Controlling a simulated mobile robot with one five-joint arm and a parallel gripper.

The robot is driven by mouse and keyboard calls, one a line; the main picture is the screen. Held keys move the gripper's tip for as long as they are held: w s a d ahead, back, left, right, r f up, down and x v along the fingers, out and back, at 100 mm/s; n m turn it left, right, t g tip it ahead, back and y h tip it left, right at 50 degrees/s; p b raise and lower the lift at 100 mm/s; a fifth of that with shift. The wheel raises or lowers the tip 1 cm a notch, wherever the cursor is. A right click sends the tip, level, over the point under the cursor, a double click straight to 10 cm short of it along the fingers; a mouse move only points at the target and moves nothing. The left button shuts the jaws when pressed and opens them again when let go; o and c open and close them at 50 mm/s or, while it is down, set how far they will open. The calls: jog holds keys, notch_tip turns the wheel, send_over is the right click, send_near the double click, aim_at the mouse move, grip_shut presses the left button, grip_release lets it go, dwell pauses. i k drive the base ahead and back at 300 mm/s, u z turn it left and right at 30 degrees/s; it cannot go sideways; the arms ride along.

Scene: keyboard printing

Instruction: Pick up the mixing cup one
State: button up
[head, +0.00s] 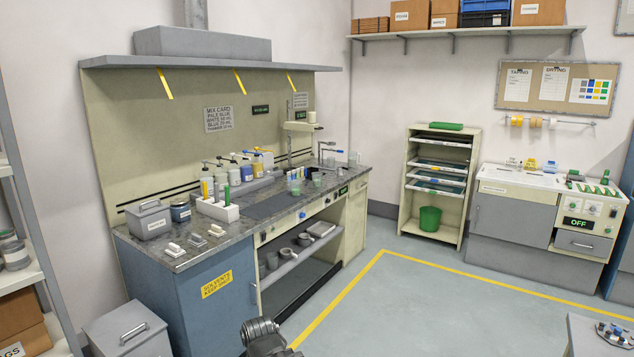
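Small clear cups stand on the long workbench (185,258). More clear cups (353,158) stand farther back at the right end. I cannot tell which of them is mixing cup one; any labels are too small to read. Part of my arm (262,335) shows at the bottom edge, in front of the bench and well apart from the cups. My gripper's fingers are not visible.
Several bottles (235,175), a white marker holder (218,210) and a grey lidded box (148,220) crowd the bench's left and back. A shelf rack (450,200) and a grey machine (515,215) stand at the right. The floor (420,310) before the bench is clear.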

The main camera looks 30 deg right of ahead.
aim_at(317, 177)
jog(key=z, duration=1.65)
jog(key=i, duration=5.2)
jog(key=u, duration=3.7)
